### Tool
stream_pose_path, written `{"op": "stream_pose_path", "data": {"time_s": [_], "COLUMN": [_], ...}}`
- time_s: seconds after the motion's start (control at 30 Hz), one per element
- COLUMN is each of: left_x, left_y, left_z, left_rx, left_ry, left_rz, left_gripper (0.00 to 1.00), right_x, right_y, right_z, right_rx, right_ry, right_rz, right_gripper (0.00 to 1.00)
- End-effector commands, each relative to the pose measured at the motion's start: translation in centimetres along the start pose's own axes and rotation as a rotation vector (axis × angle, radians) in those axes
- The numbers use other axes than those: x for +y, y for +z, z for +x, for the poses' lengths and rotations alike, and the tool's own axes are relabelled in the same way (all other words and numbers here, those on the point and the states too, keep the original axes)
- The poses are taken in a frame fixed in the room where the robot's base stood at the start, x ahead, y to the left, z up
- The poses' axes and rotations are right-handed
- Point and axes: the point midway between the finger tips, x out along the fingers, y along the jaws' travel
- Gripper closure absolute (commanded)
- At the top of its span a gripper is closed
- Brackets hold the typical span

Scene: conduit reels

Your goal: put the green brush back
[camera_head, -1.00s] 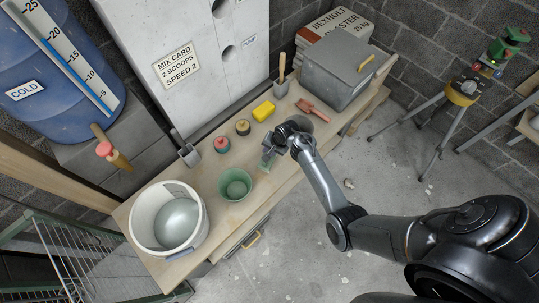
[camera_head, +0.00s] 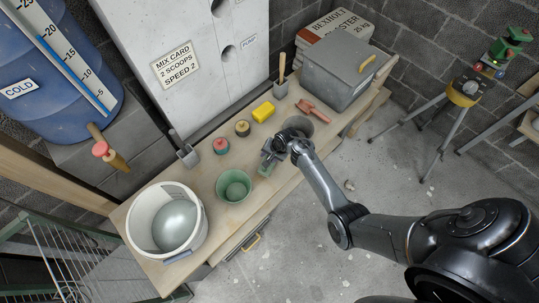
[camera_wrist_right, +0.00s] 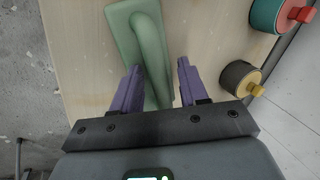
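The green brush (camera_wrist_right: 152,40), a pale green flat piece with a raised long handle, lies on the wooden bench in the right wrist view. Its green end (camera_head: 264,171) shows in the head view, just right of the green bucket; my gripper hides the rest. My right gripper (camera_wrist_right: 159,72) is over it with its two purple fingers apart, one on each side of the handle. A gap shows beside the handle, so it does not look gripped. In the head view the right gripper (camera_head: 272,157) is low over the bench. My left gripper is not in view.
A green bucket (camera_head: 222,195) and a white bucket (camera_head: 138,247) stand on the bench (camera_head: 210,178).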

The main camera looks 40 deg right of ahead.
Motion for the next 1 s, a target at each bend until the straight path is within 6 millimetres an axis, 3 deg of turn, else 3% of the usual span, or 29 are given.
{"op": "stream_pose_path", "data": {"time_s": [0.3,0.47,1.0], "left_x": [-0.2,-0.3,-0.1], "left_y": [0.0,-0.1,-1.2], "left_z": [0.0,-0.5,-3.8], "left_rx": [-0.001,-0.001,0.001], "left_ry": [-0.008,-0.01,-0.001], "left_rz": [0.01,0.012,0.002], "left_gripper": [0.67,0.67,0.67], "right_x": [0.0,-0.2,-0.2], "right_y": [0.0,0.0,0.0], "right_z": [-0.1,-1.1,-10.1], "right_rx": [0.0,0.0,0.001], "right_ry": [0.001,-0.001,-0.002], "right_rz": [0.0,0.0,0.001], "right_gripper": [0.52,0.52,0.52]}}
